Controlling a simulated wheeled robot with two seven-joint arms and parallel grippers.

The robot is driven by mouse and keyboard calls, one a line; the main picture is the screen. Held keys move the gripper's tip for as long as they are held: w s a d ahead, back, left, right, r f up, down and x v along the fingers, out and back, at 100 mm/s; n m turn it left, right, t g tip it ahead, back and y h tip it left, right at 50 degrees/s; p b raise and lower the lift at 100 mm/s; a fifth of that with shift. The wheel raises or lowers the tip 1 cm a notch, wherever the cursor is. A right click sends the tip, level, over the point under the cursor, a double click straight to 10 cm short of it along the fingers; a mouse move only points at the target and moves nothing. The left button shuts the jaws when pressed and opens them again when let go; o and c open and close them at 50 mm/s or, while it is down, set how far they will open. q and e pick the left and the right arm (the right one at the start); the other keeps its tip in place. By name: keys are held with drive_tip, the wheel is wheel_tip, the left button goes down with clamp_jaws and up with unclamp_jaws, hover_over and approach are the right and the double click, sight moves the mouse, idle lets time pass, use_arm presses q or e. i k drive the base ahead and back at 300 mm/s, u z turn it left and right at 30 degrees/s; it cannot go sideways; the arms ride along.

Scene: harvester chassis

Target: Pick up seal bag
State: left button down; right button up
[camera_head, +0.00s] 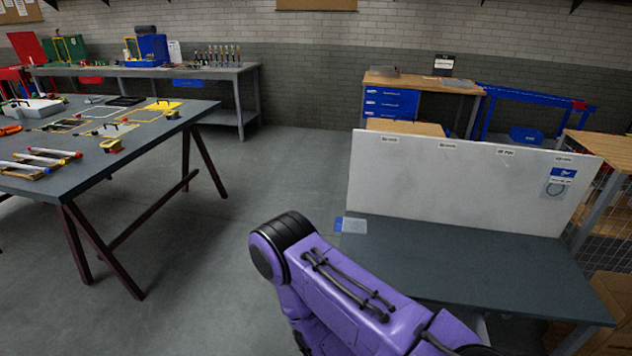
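A small clear bag with a blue header label and a dark ring in it (557,184) hangs on the right part of the white upright panel (450,185); it looks like the seal bag. A small flat white item with a blue end (351,225) is at the left edge of the dark workbench (480,270), below the panel; I cannot tell what it is. My purple right arm crosses the lower middle, in front of the bench's left end. Neither gripper is in view.
A grey table (140,125) with tools and parts stands at the left. A long bench (215,72) and a blue drawer unit (391,101) stand along the back wall. A cardboard box (607,310) is at the lower right. The floor between the tables is clear.

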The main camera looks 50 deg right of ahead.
sight(349, 224)
drive_tip(key=z, duration=0.15)
drive_tip(key=i, duration=1.2)
drive_tip(key=z, duration=0.85)
drive_tip(key=i, duration=0.75)
drive_tip(key=z, duration=1.5)
drive_tip(key=i, duration=0.75)
drive_tip(key=z, duration=0.6)
